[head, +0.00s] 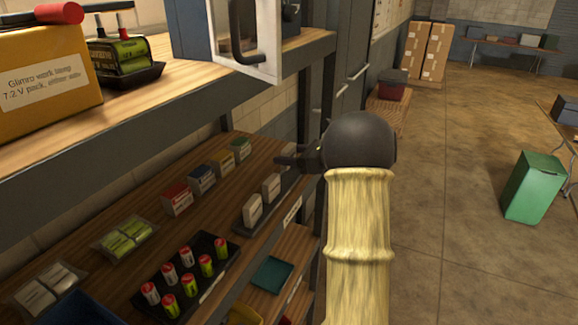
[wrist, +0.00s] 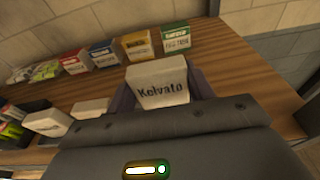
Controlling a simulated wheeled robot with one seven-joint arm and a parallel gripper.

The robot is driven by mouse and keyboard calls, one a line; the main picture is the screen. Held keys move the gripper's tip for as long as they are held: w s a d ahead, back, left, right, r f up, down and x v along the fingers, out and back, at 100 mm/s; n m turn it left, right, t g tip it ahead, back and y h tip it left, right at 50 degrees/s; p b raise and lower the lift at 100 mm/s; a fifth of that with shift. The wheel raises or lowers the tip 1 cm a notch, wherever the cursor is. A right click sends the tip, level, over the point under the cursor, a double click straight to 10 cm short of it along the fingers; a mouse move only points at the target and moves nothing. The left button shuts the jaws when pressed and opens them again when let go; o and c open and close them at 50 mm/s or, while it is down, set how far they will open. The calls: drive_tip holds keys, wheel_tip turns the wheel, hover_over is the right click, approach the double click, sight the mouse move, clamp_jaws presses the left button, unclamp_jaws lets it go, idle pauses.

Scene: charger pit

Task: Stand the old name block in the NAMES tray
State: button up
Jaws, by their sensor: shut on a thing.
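My gripper (wrist: 158,98) is shut on a white block marked "Kelvato" (wrist: 160,86), seen close up in the wrist view. In the head view my gripper (head: 297,161) is a dark shape over the right end of the lower shelf, and the block cannot be made out. A dark narrow tray (head: 287,184) lies just below it, with a pale label on the shelf edge too small to read. Two white blocks stand in this tray, a nearer one (head: 252,210) and a farther one (head: 271,187). They also show at the left of the wrist view (wrist: 92,107).
Red (head: 177,198), blue (head: 201,179), yellow (head: 222,162) and green (head: 241,148) boxes stand in a row behind the tray. A black tray of batteries (head: 222,262) lies nearer. The upper shelf (head: 150,120) overhangs at left; a dark post (head: 315,90) stands behind my gripper.

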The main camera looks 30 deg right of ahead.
wheel_tip(320, 180, down, 4)
drive_tip(key=shift+w+r+p, duration=0.1)
drive_tip(key=shift+r+p, duration=0.05)
drive_tip(key=shift+p, duration=0.55)
drive_tip(key=shift+f, duration=0.2)
drive_tip(key=o, duration=1)
drive_tip(key=shift+c, duration=0.2)
drive_tip(key=shift+r, duration=0.1)
